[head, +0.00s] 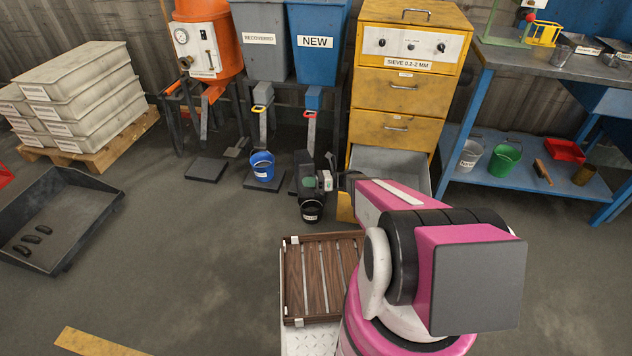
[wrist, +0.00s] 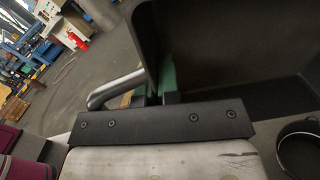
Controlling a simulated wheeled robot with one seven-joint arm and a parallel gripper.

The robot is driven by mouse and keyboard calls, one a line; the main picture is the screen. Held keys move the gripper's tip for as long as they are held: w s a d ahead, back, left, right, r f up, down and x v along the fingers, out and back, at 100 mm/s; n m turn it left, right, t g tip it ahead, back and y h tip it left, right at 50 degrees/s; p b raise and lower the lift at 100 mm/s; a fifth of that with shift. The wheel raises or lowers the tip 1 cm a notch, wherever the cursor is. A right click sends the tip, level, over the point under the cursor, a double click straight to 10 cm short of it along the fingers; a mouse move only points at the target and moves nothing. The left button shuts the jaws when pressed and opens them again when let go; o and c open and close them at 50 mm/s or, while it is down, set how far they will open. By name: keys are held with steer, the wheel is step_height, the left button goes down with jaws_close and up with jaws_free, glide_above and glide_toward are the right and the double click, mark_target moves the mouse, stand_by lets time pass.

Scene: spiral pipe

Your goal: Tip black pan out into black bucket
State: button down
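My gripper (head: 318,182) is low over the floor, in front of the yellow sieve cabinet, with green finger pads showing. It is shut on the black pan (head: 303,170), which stands steeply tilted just above the black bucket. In the wrist view the pan's dark inner side (wrist: 225,45) fills the upper right, a grey metal handle (wrist: 115,88) shows at left, and no contents are visible. The black bucket (head: 312,213) stands upright on the floor below the pan; its rim shows in the wrist view (wrist: 283,150) at lower right. I cannot make out its contents.
A blue bucket (head: 262,166) stands left of the black one. The yellow cabinet (head: 385,119) has its bottom grey drawer (head: 385,162) pulled out behind my arm. A slatted brown rack (head: 305,318) is in front. A black tray (head: 95,213) with dark lumps lies left; floor between is clear.

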steer(key=shift+a+h, duration=0.3)
steer(key=shift+a, duration=0.15)
steer(key=a+f+h, duration=0.3)
steer(key=a+h, duration=0.3)
steer(key=shift+s+a, duration=0.2)
steer(key=shift+a, duration=0.05)
steer(key=a+f+h, duration=0.4)
steer(key=f+h, duration=0.2)
steer(key=shift+n, duration=0.3)
steer(key=shift+s, duration=0.15)
